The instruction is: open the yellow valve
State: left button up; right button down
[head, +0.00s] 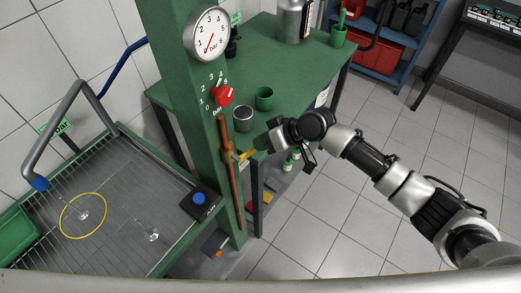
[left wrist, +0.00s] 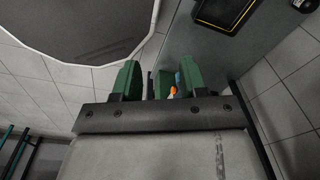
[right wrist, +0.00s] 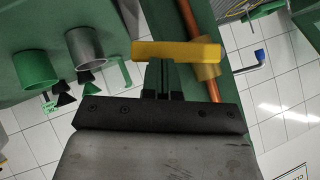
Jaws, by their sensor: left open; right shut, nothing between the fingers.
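The yellow valve handle (head: 246,154) sticks out sideways from the valve on the upright copper pipe (head: 235,200), on the green post. In the right wrist view, the yellow handle (right wrist: 185,49) lies crosswise just beyond my fingertips, with the brass valve body (right wrist: 207,72) at its right. My right gripper (head: 267,146) is shut and empty, at the handle's outer side; its closed fingers also show in the right wrist view (right wrist: 163,78). I cannot tell whether they touch the handle. My left gripper (left wrist: 159,78) is open and empty, and is not visible in the head view.
The green post (head: 180,100) carries a pressure gauge (head: 207,34) and a red knob (head: 222,95). Behind, a green table (head: 285,75) holds a grey cup (head: 243,119) and a green cup (head: 264,98). A grated sink (head: 110,215) is at left. Floor at right is clear.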

notch_tip(320, 180, down, 6)
jog(key=s+a+m+g+y+b, duration=0.1)
jog(key=m+g+y+b, duration=0.3)
jog(key=b, duration=0.6)
jog(key=shift+a+m+g+y+b, duration=0.15)
jog(key=shift+m+g+y+b, duration=0.2)
jog(key=shift+y, duration=0.45)
jog(key=shift+s, duration=0.15)
